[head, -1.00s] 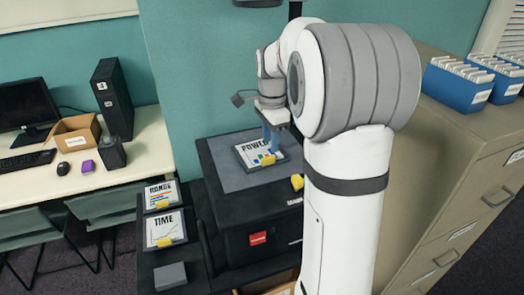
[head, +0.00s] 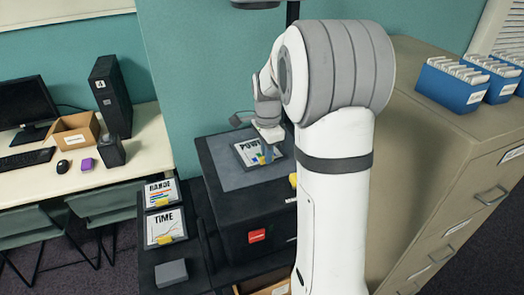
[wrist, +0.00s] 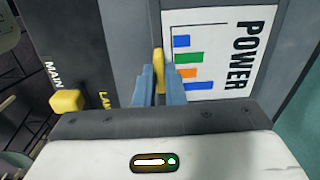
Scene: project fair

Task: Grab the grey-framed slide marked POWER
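The POWER slide (head: 247,150) is a white card with coloured bars in a grey frame. It lies on the grey top panel of a black machine; in the wrist view the card (wrist: 215,50) fills the upper right. A yellow tab (wrist: 158,60) stands at its edge. My gripper (wrist: 158,75) has its two blue fingers close on either side of this tab, seemingly pressed on it. I see no clear gap beneath the slide.
The RANGE slide (head: 157,190) and TIME slide (head: 163,226) lie on a dark side stand, left of the black machine (head: 240,212). A yellow knob (wrist: 66,101) sits near the MAIN label. A filing cabinet (head: 450,160) with blue card boxes (head: 450,85) stands right.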

